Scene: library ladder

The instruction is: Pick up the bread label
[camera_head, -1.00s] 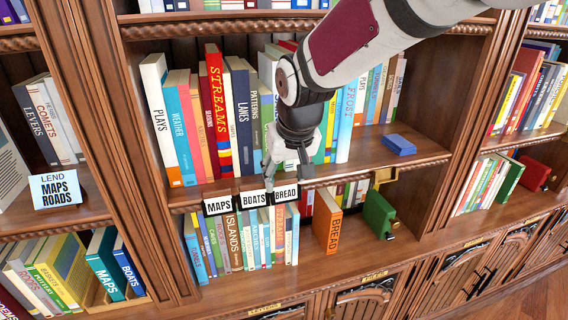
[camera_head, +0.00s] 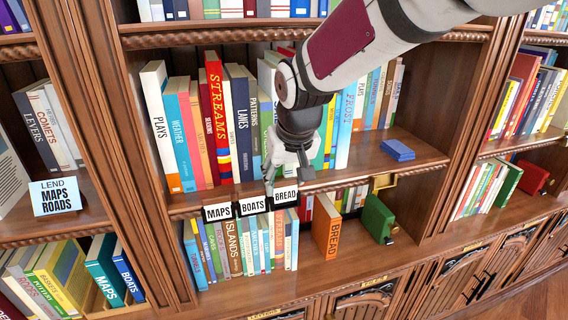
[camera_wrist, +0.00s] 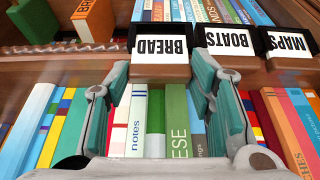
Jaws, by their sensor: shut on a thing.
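The bread label (camera_head: 285,195) is a white card with black letters in a dark holder, at the front edge of the shelf. In the wrist view, the bread label (camera_wrist: 160,48) appears upside down between my fingertips. My gripper (camera_head: 287,181) reaches down over the shelf edge and is shut on the label; in the wrist view my gripper (camera_wrist: 163,70) has a teal-padded finger on each side of it. The label sits slightly out of line with the boats label (camera_head: 252,205) beside it. The maps label (camera_head: 217,212) is farther left. The label's back is hidden.
Upright books (camera_head: 215,120) fill the shelf behind my gripper. A lower row of books (camera_head: 240,245) stands beneath the labels. An orange bread book (camera_head: 327,228) and a green book-shaped piece (camera_head: 378,218) stand to the right. A flat blue book (camera_head: 398,150) lies on the shelf.

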